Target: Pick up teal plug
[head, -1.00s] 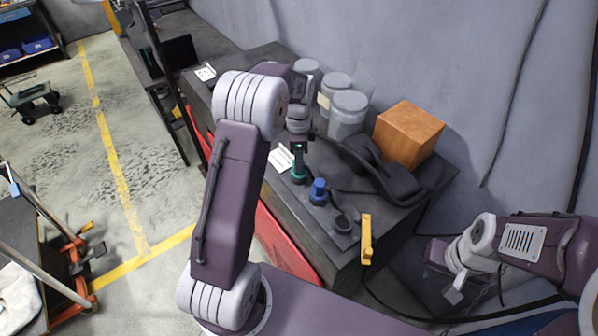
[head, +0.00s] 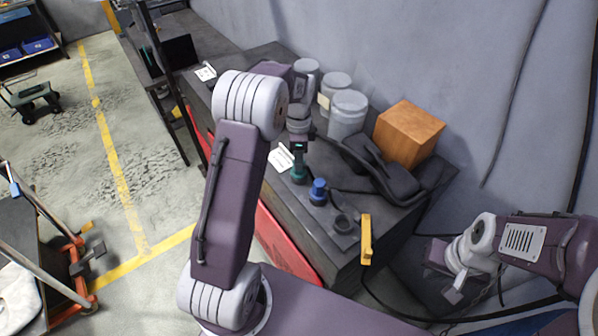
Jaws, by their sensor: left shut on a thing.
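The teal plug (head: 299,174) stands on the dark workbench, in a row with a blue plug (head: 318,191) and a dark round socket (head: 342,222). My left gripper (head: 299,160) points down over the teal plug and is shut on its upper part. The plug's top is hidden between the fingers. My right gripper (head: 455,292) hangs low at the right, away from the bench; its fingers are too small to read.
Several grey jars (head: 347,112) stand behind the gripper. An orange-brown box (head: 409,134) and a black moulded piece (head: 378,172) lie to the right. A yellow handle (head: 366,240) is at the bench's near corner. A white paper (head: 281,158) lies left of the plug.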

